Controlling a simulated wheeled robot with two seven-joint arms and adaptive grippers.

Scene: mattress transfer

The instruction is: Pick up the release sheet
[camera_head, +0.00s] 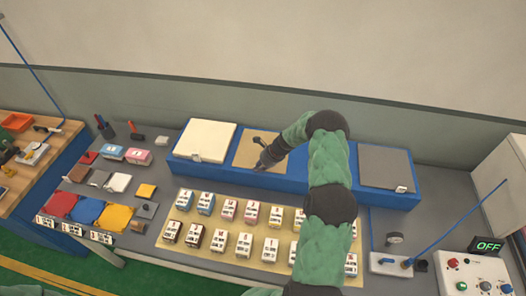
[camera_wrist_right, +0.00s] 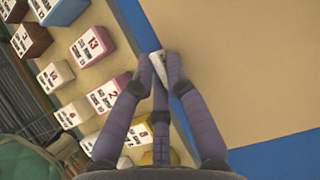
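A tan sheet (camera_head: 250,147) lies flat in the middle of the long blue stand (camera_head: 286,183); I take it for the release sheet. It fills the upper right of the right wrist view (camera_wrist_right: 240,60). My right gripper (camera_head: 263,161) is at its front edge, reaching in from the right. In the right wrist view its fingers (camera_wrist_right: 159,62) converge on a small white tab (camera_wrist_right: 158,66) at the sheet's edge, with little gap left. The tips partly hide the tab. My left gripper is out of view.
A cream slab (camera_head: 206,138) lies left of the tan sheet and a grey slab (camera_head: 384,166) right, each with a white tag. Several labelled blocks stand on a tan board (camera_head: 172,245) in front. A control box (camera_head: 472,272) with a green OFF display (camera_head: 488,245) stands at right.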

